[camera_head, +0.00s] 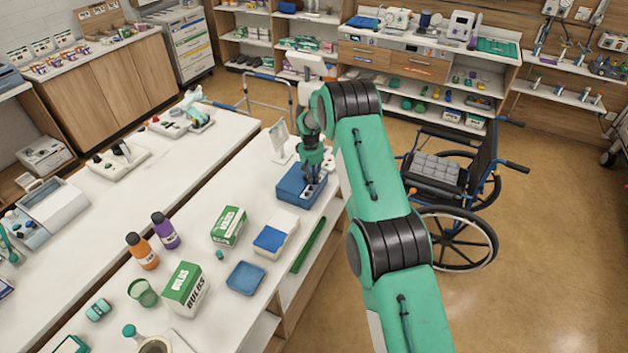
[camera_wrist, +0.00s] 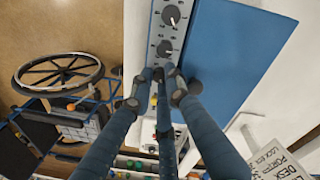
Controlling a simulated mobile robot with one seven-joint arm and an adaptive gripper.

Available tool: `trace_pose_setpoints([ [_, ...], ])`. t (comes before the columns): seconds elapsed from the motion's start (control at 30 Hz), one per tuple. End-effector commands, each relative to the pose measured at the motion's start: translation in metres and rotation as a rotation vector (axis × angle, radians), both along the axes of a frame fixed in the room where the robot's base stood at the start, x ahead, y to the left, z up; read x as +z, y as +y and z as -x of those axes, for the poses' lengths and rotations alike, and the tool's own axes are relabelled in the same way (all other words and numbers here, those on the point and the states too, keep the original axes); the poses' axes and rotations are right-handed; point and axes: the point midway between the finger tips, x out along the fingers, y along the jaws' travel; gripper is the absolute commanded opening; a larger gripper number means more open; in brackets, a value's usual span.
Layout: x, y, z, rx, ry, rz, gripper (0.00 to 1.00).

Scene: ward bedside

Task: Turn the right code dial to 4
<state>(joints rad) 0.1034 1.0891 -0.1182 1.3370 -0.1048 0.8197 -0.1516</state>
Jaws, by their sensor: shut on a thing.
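A blue case (camera_head: 290,190) stands near the right edge of the white counter. It also shows in the wrist view (camera_wrist: 225,55), with a grey panel (camera_wrist: 152,60) along one side. Two black dials with pale pointer marks, an upper one (camera_wrist: 171,15) and a lower one (camera_wrist: 164,48), are uncovered on this panel. My gripper (camera_wrist: 160,84) is at the panel's lower end in the wrist view, its dark fingers closed in around the right code dial. The fingers hide that dial, so its setting cannot be read. In the head view my gripper (camera_head: 312,180) points down at the case.
A white sign (camera_head: 279,137) stands just behind the case. A white-and-blue box (camera_head: 272,238), a green-and-white carton (camera_head: 229,226) and a blue tray (camera_head: 245,278) lie nearer on the counter. A wheelchair (camera_head: 440,175) stands on the floor to the right.

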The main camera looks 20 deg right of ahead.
Motion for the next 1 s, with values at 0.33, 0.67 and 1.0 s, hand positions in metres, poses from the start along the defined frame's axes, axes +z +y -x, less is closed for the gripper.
trace_pose_setpoints([
  [0.33, 0.0001, 0.0001, -0.0013, -0.184, -0.001, 0.0, 0.0],
  [0.67, 0.0009, 0.0, -0.0014, -0.188, -0.002, 0.0, 0.23],
  [1.0, 0.0005, 0.0001, -0.001, -0.186, -0.001, 0.0, 0.23],
])
